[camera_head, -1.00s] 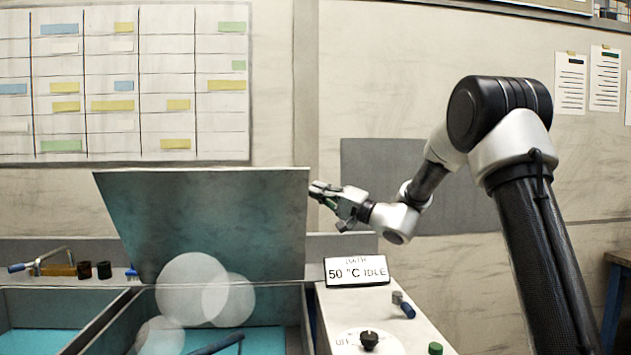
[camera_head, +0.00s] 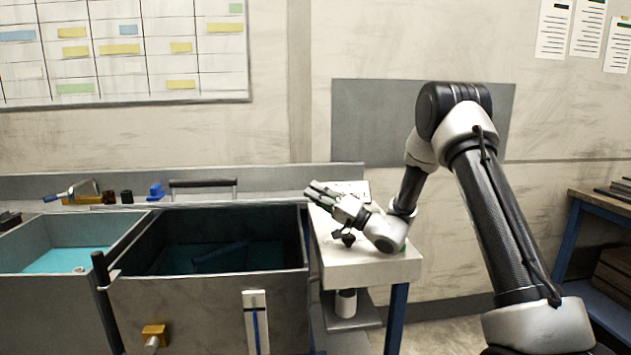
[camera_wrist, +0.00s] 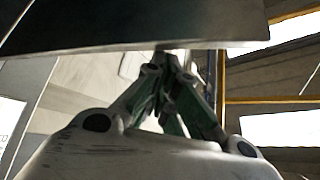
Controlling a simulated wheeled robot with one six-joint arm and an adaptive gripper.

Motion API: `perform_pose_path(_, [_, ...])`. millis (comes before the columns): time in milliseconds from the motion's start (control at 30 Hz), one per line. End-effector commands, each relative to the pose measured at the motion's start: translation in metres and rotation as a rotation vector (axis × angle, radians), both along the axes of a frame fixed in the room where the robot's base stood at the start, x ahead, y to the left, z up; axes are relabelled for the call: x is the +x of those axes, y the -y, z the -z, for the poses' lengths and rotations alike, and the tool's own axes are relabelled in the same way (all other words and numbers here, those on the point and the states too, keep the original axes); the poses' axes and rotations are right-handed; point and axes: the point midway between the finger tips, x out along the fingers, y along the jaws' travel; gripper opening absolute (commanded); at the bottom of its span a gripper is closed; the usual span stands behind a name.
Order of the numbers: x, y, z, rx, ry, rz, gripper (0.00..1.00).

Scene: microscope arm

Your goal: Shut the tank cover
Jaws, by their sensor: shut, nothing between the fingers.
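The tank cover (camera_head: 225,205) shows nearly edge-on as a thin strip, with a dark handle (camera_head: 203,183) standing above it. It looks partly lowered and tilted; its exact angle is hard to tell. The tank (camera_head: 205,310) below shows a dark, shaded interior from the front. My gripper (camera_head: 312,191) is shut and empty, close to the right end of the cover. In the wrist view a broad dark plate (camera_wrist: 120,22), seemingly the cover, lies across the top, and my fingertips (camera_wrist: 166,50) are at its lower edge. Whether they touch is unclear.
A second open tank (camera_head: 45,245) with teal liquid stands at the left. A white-topped bench (camera_head: 360,265) with a black knob stands right of the tank, under my arm. Small items line the ledge behind. A shelf (camera_head: 600,240) stands at far right.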

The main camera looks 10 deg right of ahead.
Motion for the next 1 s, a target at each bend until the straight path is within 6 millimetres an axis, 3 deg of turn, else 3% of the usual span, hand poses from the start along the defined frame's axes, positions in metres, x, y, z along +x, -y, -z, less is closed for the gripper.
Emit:
perform_pose_path(667, [-0.001, 0.004, 0.009, 0.000, 0.000, 0.002, 0.00])
perform_pose_path(1000, [-0.034, 0.054, 0.035, 0.001, -0.003, 0.005, 0.00])
